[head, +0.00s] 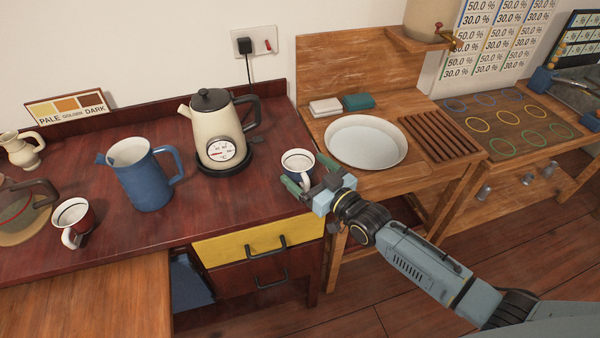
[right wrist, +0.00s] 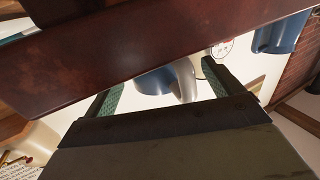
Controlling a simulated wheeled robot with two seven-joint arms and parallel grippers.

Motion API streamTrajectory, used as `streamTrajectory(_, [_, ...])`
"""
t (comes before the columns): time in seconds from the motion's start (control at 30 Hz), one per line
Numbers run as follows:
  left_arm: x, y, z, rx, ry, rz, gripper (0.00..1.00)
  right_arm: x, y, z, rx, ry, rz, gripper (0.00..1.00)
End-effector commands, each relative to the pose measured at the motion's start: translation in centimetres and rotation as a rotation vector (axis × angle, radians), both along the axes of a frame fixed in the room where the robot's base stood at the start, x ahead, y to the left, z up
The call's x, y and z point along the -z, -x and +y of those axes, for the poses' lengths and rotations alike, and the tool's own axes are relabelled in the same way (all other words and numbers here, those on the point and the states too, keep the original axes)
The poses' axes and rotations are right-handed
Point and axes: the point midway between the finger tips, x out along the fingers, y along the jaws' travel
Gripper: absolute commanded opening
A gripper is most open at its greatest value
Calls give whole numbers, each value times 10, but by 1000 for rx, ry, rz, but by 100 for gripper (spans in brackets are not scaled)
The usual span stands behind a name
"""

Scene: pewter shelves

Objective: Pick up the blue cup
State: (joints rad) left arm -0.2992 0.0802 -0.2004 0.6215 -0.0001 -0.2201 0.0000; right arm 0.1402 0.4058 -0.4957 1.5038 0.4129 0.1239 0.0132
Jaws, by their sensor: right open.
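A cup (head: 296,162) stands near the right end of the dark red counter, with a pale inside and a dark band below its rim. In the right wrist view the cup (right wrist: 152,82) shows a blue side and a grey-white handle, partly hidden by the counter edge. My right gripper (head: 309,174) is open at the near side of the cup, its green-padded fingers spread either side of the handle. In the right wrist view the cup appears between the fingers of my right gripper (right wrist: 160,88). I cannot tell whether they touch it. My left gripper is not in view.
A cream kettle (head: 218,138) stands behind and left of the cup, and a blue pitcher (head: 148,180) farther left. A red-and-white mug (head: 72,214) stands at the left. A wooden stand with a white basin (head: 366,141) is to the right. The counter's front middle is clear.

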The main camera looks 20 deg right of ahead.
Motion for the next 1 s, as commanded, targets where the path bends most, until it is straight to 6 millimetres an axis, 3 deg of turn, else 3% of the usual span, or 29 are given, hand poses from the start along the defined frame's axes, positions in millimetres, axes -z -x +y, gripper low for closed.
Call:
streamTrajectory(0.33, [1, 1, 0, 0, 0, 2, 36, 0, -8, 3, 0, 0, 0, 90])
streamTrajectory(0.7, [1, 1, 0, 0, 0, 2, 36, 0, -7, 3, 0, 0, 0, 42])
streamTrajectory(1.0, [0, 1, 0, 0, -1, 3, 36, -6, -7, 3, 0, -2, -4, 39])
